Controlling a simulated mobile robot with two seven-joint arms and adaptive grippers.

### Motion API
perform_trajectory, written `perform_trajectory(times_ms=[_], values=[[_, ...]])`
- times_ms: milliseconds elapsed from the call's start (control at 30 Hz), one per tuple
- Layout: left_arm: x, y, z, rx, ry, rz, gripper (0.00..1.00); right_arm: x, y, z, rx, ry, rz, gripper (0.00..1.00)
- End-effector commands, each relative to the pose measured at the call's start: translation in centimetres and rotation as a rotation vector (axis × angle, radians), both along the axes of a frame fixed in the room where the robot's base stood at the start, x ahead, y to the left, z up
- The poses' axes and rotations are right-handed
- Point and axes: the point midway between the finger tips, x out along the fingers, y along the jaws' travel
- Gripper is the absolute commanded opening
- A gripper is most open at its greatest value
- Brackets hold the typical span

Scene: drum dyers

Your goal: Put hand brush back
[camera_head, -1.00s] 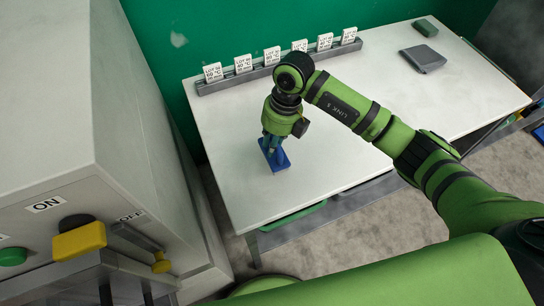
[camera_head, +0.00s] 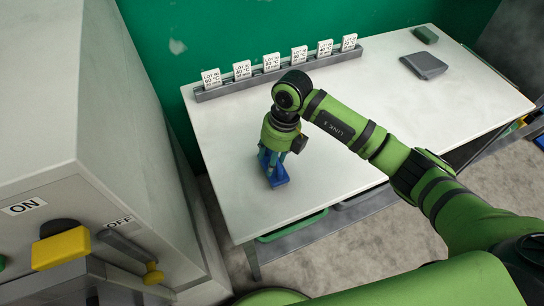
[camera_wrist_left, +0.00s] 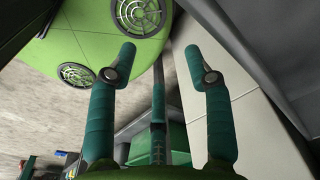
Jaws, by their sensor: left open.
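A grey rack (camera_head: 280,72) with several white lot cards stands along the table's back edge. A grey machine (camera_head: 120,130) with yellow controls stands left. The table's middle right is clear.

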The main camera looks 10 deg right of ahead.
Motion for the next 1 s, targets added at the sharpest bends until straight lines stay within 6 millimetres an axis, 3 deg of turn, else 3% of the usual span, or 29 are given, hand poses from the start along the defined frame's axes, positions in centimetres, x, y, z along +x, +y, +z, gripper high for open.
perform_trajectory(times_ms=[267,700,1000], values=[[0.3,0.0,0.6,0.000,-0.005,-0.001,0.51,0.0,0.0,0.7,0.000,0.000,0.000,0.46],[0.5,0.1,6.7,0.002,-0.007,-0.001,0.51,0.4,-1.7,9.5,-0.001,-0.001,0.000,0.46],[0.5,0.2,8.1,0.002,-0.008,0.000,0.51,0.4,-2.3,12.1,-0.001,0.000,0.000,0.46]])
